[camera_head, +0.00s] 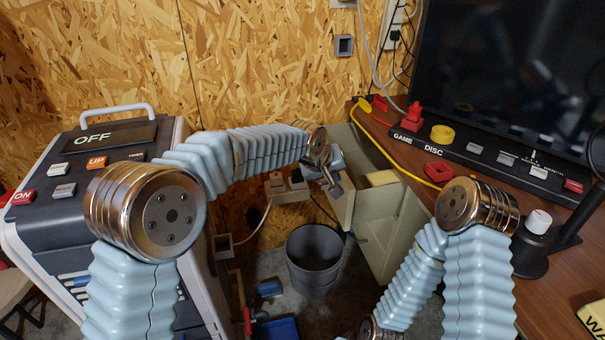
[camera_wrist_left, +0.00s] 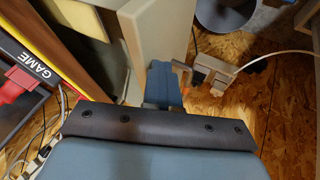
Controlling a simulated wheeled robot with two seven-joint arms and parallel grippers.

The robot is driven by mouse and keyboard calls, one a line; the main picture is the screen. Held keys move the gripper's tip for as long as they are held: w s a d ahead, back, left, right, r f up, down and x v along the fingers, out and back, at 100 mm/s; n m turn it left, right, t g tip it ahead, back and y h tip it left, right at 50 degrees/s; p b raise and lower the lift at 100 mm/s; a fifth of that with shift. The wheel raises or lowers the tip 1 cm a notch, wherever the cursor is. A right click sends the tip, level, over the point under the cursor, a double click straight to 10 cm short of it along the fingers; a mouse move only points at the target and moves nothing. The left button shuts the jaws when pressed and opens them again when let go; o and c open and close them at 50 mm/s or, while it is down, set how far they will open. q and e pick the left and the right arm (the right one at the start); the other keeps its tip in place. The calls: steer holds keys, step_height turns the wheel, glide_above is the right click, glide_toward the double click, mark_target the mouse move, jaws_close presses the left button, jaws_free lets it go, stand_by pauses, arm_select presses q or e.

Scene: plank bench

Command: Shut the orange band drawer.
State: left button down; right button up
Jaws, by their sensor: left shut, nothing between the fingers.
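A pale cream drawer (camera_head: 379,221) stands pulled out below the desk, its open top showing. Its front panel (camera_head: 345,207) faces left, toward my left gripper; it also shows in the left wrist view (camera_wrist_left: 156,40). My left gripper (camera_head: 334,184) is shut and empty, close in front of that panel. In the left wrist view its blue-grey fingers (camera_wrist_left: 164,84) lie beside the panel; I cannot tell whether they touch. My right arm shows at the right, but its gripper is out of view.
A dark bin (camera_head: 314,262) stands on the floor below my left gripper. The wooden desk (camera_head: 545,262) carries a monitor (camera_head: 500,70) and a labelled button strip. A large console (camera_head: 62,215) marked OFF stands at the left. A socket block (camera_head: 287,188) sits near the wall.

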mark_target(372, 176)
arm_select(q)
steer(key=d, duration=0.3)
steer(key=w+d, duration=0.1)
steer(key=d, duration=0.3)
steer(key=w+d, duration=0.1)
steer(key=d, duration=0.3)
